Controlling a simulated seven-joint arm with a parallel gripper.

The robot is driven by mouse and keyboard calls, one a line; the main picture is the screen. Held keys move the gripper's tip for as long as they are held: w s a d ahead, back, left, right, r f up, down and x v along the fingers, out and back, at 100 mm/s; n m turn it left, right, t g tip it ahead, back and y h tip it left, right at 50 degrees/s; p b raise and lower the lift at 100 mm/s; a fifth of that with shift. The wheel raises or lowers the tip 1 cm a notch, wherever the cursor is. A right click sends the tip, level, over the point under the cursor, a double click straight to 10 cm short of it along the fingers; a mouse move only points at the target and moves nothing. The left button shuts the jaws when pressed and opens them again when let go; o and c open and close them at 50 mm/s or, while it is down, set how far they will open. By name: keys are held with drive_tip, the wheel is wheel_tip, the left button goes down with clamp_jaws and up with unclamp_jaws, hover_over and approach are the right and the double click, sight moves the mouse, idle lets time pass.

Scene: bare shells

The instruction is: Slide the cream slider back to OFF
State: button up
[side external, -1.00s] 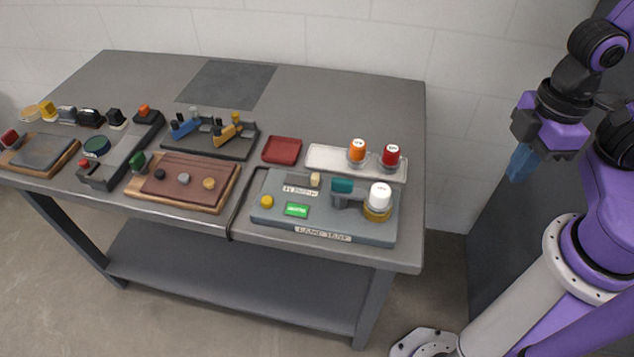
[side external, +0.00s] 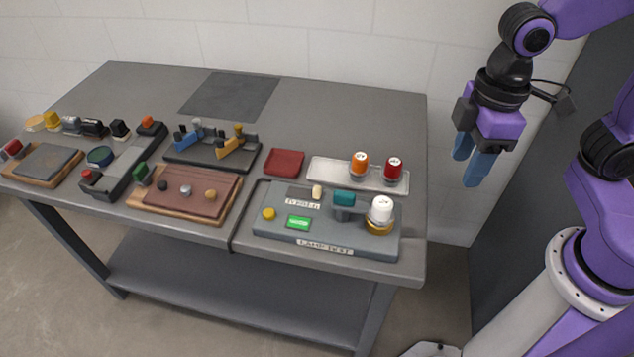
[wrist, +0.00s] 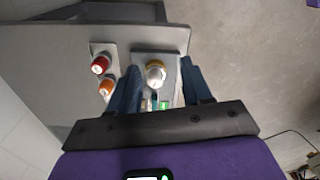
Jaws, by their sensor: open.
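The cream slider (side external: 317,191) is a small upright knob at the right end of a dark slot on the grey-blue panel (side external: 270,237). A small label with unreadable print lies just in front of the slot. My gripper (side external: 468,168) is open and empty, in the air to the right of the table and well apart from the slider. In the wrist view my two blue fingers (wrist: 160,92) are spread, with part of the panel showing between them; the slider cannot be made out clearly there.
On the panel are a white-capped knob (side external: 381,210), a teal block (side external: 344,198), a lit green display (side external: 298,222) and a yellow button (side external: 268,213). Behind it, a pale tray (side external: 335,178) holds orange (side external: 360,164) and red (side external: 394,168) knobs. Other fixtures fill the table's left.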

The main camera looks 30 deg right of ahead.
drive_tip(key=w+a+r+m, duration=0.1)
drive_tip(key=w+a, duration=0.8)
drive_tip(key=w, duration=0.3)
drive_tip(key=m, duration=0.2)
hover_over(316, 188)
wheel_tip(316, 188, down, 18)
drive_tip(key=shift+s+d, duration=0.1)
clamp_jaws()
